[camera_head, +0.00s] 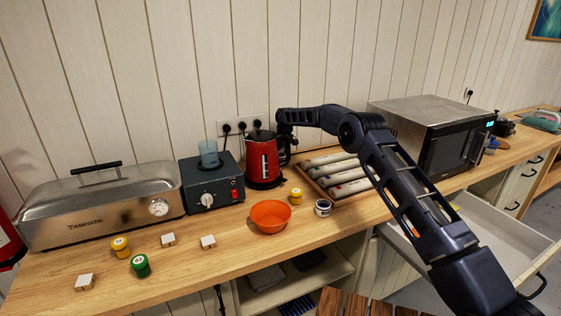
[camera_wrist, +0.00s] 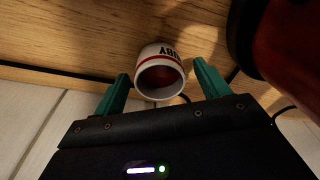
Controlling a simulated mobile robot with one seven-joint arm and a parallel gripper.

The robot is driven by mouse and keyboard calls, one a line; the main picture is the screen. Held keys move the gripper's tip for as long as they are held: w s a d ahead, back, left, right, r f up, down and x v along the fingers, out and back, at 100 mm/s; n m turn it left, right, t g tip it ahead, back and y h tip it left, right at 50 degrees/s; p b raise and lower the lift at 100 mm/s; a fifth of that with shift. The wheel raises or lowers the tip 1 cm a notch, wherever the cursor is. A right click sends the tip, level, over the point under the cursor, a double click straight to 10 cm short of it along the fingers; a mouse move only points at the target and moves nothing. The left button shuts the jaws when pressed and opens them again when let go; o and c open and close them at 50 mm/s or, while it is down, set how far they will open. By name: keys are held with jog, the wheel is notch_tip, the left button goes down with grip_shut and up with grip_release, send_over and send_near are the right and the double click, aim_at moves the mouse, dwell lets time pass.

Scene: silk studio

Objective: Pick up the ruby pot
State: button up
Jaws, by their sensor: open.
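The ruby pot (camera_wrist: 160,55) shows in the wrist view as a small white pot with a red band, partly legible dark lettering and a dark red inside. Its open mouth faces the camera. My gripper (camera_wrist: 161,72) is open, with one green finger on each side of the pot; I see gaps between the fingers and the pot. How far down the fingers reach beside it is hard to tell. In the head view the pot and my fingertips are hidden; my arm's end goes behind the red kettle (camera_head: 263,162).
The kettle looms close at the right in the wrist view (camera_wrist: 285,40). The wall is close behind. On the counter stand a rack of rolls (camera_head: 325,163), an orange bowl (camera_head: 270,224), a blue-labelled pot (camera_head: 322,208), a control box (camera_head: 208,187) and a steel steamer (camera_head: 100,215). A drawer (camera_head: 500,232) is open.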

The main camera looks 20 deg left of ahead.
jog(key=shift+f, duration=0.3)
jog(key=c, duration=1.1)
jog(key=shift+r, duration=0.15)
